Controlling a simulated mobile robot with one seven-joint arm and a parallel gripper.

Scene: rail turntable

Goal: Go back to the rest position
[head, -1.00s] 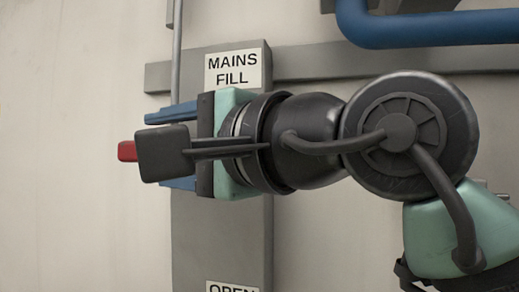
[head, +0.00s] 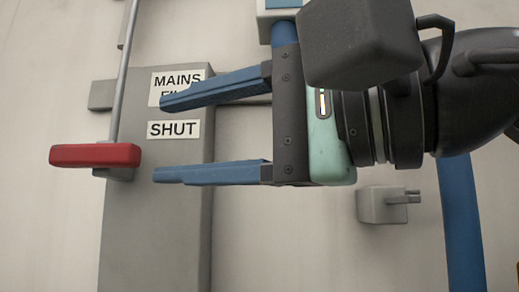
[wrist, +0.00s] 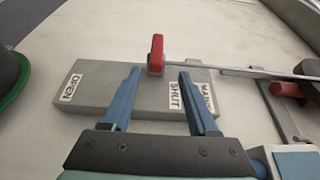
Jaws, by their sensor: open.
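My gripper (head: 165,138) is open and empty in the head view, its two blue fingers pointing left in front of a grey panel (head: 150,240). A red lever handle (head: 95,155) on a grey rod lies just left of the fingertips, apart from them. In the wrist view the gripper (wrist: 160,78) also shows open, with the red handle (wrist: 156,55) beyond the fingertips and between them. The handle is near the SHUT label (head: 173,129). The upper finger covers part of the MAINS FILL label (head: 178,80).
A blue pipe (head: 460,220) runs upright at the right, partly behind my arm. A small grey box (head: 382,205) sits on the wall below my wrist. A green-rimmed dark round thing (wrist: 12,80) is at the left of the wrist view. The wall at lower middle is bare.

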